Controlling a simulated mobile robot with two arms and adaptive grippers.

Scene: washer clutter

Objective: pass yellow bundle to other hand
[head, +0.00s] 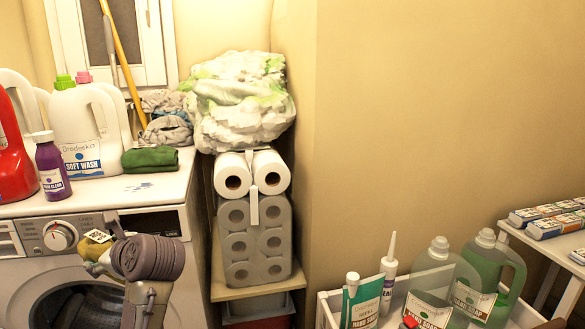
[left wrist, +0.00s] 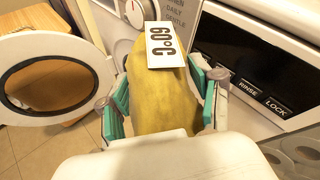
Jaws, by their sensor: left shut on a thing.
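In the head view the bundle (head: 92,251) shows only in small part, beside my left gripper (head: 106,256), in front of the washer's control panel. My own wrist hides much of both there. My right gripper is not in view.
The washing machine (head: 190,222) stands close behind my left gripper, with bottles and a folded green cloth (head: 150,159) on top. Its round door (left wrist: 55,82) stands open in the left wrist view. A shelf of paper rolls (head: 256,240) and a white crate of soap bottles (head: 328,312) are to the right.

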